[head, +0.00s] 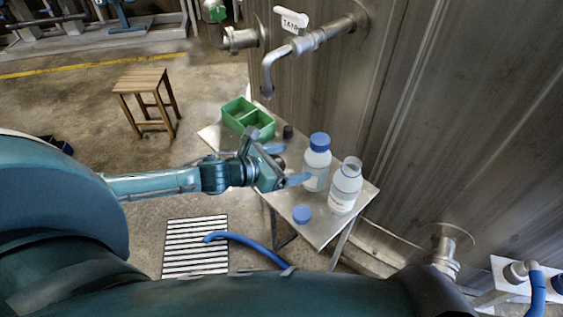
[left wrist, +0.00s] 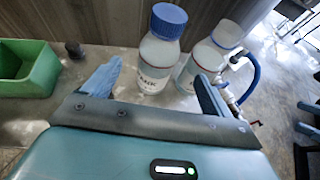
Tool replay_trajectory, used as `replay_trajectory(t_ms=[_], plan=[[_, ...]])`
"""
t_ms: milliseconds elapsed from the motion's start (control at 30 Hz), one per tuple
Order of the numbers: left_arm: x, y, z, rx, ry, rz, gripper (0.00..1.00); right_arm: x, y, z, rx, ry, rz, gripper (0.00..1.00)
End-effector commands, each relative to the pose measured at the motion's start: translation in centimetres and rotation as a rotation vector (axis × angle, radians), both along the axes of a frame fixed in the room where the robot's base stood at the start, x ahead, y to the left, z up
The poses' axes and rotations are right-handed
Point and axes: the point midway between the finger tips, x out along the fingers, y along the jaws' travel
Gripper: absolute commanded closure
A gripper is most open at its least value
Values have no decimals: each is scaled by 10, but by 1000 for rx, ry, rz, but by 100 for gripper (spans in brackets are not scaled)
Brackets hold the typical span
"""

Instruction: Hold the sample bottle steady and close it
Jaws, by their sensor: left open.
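A white-labelled bottle with a blue cap (head: 316,165) stands upright on a small metal table; it also shows in the left wrist view (left wrist: 155,60). A second bottle (head: 345,188), with a clear neck and no cap, stands close to its right; it also shows in the left wrist view (left wrist: 203,60). A loose blue cap (head: 302,214) lies near the table's front edge. My left gripper (head: 289,165) is open and empty, its blue fingers pointing towards the capped bottle. In the left wrist view that bottle appears between the fingers; contact cannot be told. My right gripper is not in view.
A green divided bin (head: 240,112) and a small dark object (head: 287,131) sit at the table's back left. A bent metal tap (head: 283,62) juts from the steel wall above the table. A wooden stool (head: 146,92) and a floor grate (head: 193,260) are to the left.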

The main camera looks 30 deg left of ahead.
Motion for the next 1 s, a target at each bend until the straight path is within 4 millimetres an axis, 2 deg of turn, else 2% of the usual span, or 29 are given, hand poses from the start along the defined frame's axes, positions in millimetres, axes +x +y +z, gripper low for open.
replay_trajectory(t_ms=[200, 700, 767, 867, 1000], plan=[[-17, 10, 7, 1, 1, 0, 15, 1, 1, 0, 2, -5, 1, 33], [-20, 7, 7, -31, 18, 10, 15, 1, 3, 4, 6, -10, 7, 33], [-24, 0, 4, -87, 50, 31, 15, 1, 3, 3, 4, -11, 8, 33], [-35, -17, -3, -262, 150, 100, 15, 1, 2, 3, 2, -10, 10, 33], [-58, -48, -15, -644, 379, 270, 15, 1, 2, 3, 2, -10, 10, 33]])
